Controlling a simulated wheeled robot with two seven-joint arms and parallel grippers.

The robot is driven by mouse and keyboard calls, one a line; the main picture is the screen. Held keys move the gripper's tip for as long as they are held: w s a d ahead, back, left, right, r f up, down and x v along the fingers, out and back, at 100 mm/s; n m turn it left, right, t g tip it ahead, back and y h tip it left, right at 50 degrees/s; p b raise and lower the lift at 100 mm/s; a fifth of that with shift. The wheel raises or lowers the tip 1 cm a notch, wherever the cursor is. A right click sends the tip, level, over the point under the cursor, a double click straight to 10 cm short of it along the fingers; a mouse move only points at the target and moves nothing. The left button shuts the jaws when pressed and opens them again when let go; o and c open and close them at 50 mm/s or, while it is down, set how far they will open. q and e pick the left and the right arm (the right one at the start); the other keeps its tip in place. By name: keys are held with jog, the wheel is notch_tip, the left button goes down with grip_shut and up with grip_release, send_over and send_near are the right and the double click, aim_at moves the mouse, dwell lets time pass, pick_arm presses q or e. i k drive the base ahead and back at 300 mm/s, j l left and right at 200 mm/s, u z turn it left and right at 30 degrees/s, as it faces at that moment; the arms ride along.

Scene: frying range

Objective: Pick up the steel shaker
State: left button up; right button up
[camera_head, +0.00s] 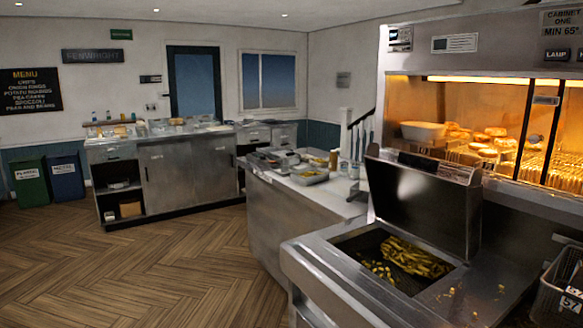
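Neither of my grippers is in view. I cannot pick out the steel shaker with certainty. Small upright containers (344,167) stand at the right end of the middle counter (290,205), just left of the raised lid of the fryer-like unit; they are too small to tell whether one is a steel shaker. Other small bottles (108,116) stand at the back left counter, also too small to tell apart.
A steel unit with chips in its well (410,258) and a raised lid (425,205) fills the right front. A lit heated cabinet (470,135) stands behind it. A wire basket (560,290) is at the right edge. The wooden floor (150,265) at left is clear.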

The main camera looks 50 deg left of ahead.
aim_at(284, 159)
jog(key=u, duration=1.8)
jog(key=i+j+u, duration=0.3)
jog(key=i, duration=0.25)
jog(key=i+j+u, duration=0.3)
jog(key=i, duration=0.25)
jog(key=i+u, duration=0.3)
jog(key=i, duration=1.7)
jog(key=i+j+z, duration=0.1)
jog(key=i+z, duration=0.35)
jog(key=i+j+z, duration=0.45)
jog(key=i, duration=0.15)
jog(key=i+j+z, duration=0.9)
jog(key=k+j, duration=0.05)
jog(key=j, duration=0.05)
